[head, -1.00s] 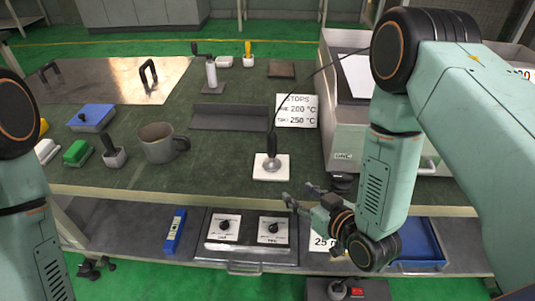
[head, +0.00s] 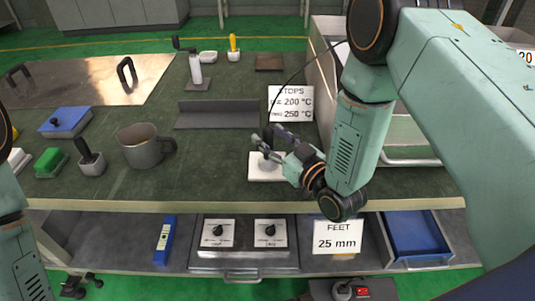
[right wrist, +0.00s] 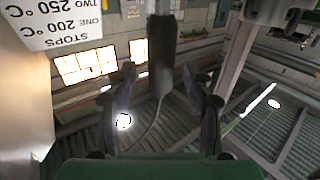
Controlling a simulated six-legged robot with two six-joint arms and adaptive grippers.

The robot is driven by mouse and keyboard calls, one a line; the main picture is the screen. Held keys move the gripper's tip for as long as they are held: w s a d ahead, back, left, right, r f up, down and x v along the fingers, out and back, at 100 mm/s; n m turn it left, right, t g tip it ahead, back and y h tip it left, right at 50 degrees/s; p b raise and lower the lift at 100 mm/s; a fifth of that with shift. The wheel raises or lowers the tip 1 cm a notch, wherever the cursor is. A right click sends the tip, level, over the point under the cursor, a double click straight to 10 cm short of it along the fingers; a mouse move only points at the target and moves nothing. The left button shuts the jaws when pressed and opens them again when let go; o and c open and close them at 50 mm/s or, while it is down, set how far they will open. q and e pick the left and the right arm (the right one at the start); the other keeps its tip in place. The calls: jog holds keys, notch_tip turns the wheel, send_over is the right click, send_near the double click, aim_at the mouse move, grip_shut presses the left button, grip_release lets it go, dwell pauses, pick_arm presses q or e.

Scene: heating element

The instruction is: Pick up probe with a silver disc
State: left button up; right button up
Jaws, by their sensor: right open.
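The probe stands on a white square tile (head: 283,177) near the front of the bench. Its silver disc (head: 263,167) rests on the tile, and its black handle is partly hidden by my right gripper (head: 268,138). In the right wrist view the dark probe handle (right wrist: 163,60) shows between the two spread fingers of the right gripper (right wrist: 158,75), with gaps at both sides. The right gripper is open around the handle.
A stops sign (head: 291,104) stands behind the probe, and a grey machine (head: 325,75) is at the right. A dark angle plate (head: 217,115) and a metal mug (head: 141,150) are to the left. A thin cable rises from the probe.

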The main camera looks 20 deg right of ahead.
jog(key=shift+w+a+r, duration=0.15)
jog(key=shift+w+a, duration=0.15)
jog(key=shift+w, duration=0.2)
jog(key=shift+w+d+f, duration=0.15)
jog(key=shift+w+f, duration=0.05)
jog(key=shift+s+r, duration=0.15)
jog(key=c, duration=0.7)
grip_shut()
